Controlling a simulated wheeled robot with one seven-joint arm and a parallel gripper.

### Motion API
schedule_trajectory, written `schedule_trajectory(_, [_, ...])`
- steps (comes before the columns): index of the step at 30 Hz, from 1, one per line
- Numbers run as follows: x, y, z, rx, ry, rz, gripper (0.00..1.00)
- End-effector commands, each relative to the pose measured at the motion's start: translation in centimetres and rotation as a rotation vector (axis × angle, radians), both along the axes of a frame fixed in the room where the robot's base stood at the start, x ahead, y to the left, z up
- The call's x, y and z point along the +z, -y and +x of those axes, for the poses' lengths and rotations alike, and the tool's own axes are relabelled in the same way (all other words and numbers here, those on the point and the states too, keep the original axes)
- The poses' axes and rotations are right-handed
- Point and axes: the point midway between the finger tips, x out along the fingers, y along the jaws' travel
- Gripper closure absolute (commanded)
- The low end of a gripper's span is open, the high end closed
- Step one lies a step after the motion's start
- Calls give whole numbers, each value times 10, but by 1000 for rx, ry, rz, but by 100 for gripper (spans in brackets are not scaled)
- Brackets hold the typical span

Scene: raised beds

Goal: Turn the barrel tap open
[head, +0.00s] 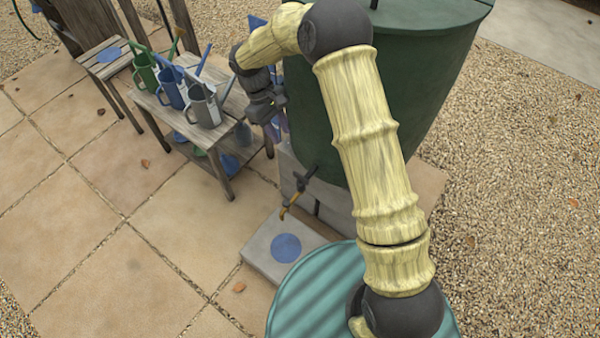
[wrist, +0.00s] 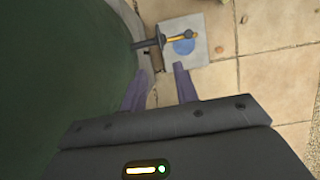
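The dark green barrel (head: 430,90) stands on grey blocks, partly hidden by my arm; its side fills the left of the wrist view (wrist: 50,60). The tap (head: 291,203) sticks out low on its front, with a brass spout and a dark handle (head: 306,179). In the wrist view the tap (wrist: 172,39) lies beyond the fingertips. My gripper (head: 272,126) is beside the barrel, above and to the left of the tap in the head view. In the wrist view its two purple fingers (wrist: 165,68) are apart, with nothing held between them.
A wooden bench (head: 226,121) with several watering cans (head: 172,88) stands left of my gripper. A wooden chair (head: 105,62) is farther left. A grey slab (head: 262,255) with a blue disc (head: 286,248) lies below the tap. The paving at the left front is mostly clear.

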Motion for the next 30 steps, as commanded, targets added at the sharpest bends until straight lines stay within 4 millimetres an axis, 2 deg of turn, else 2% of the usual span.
schedule_trajectory(8, [-24,11,-5,-8,-3,-1,70])
schedule_trajectory(30, [-143,51,-35,-10,-3,0,70])
